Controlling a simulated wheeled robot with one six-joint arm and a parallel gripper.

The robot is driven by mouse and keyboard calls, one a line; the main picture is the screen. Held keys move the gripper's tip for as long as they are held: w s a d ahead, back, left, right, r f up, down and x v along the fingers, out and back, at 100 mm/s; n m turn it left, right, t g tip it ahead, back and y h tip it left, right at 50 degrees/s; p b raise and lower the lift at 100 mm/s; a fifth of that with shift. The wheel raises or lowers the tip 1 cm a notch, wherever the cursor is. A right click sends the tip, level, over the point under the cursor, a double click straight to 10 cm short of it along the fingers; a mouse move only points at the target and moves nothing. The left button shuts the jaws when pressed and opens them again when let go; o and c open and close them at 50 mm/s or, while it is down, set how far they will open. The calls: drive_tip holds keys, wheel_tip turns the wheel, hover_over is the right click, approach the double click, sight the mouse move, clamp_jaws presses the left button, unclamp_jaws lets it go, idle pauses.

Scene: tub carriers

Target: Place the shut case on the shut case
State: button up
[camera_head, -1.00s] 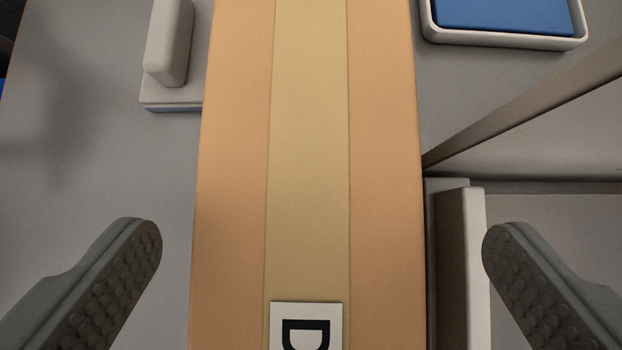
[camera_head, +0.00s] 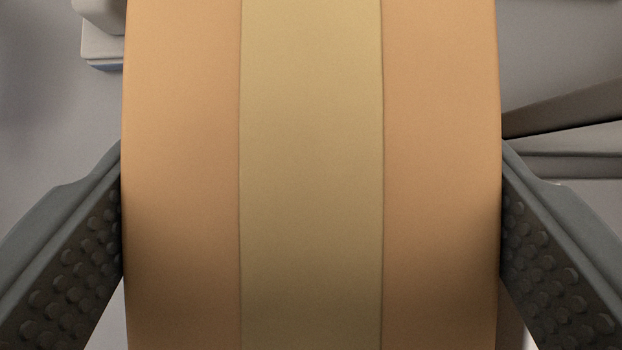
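A shut case (camera_head: 180,180), orange-tan with a yellowish band down its middle, fills the centre of the view from top to bottom. My gripper (camera_head: 311,215) straddles it, one studded finger pressed along each side. The fingertips are hidden behind the case's edges. The fingers look shut on it, with no gap visible at either side. The label on the case is out of view. I cannot make out a second shut case in this view.
A pale block on a base with a blue lower edge (camera_head: 103,50) stands at the upper left. A brownish bar (camera_head: 570,108) and pale panels lie at the right, beyond the case. The grey surface (camera_head: 50,120) at the left is clear.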

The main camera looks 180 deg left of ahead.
drive_tip(key=shift+r, duration=0.1)
drive_tip(key=c, duration=0.8)
drive_tip(key=shift+o, duration=0.2)
wheel_tip(320, 180, up, 18)
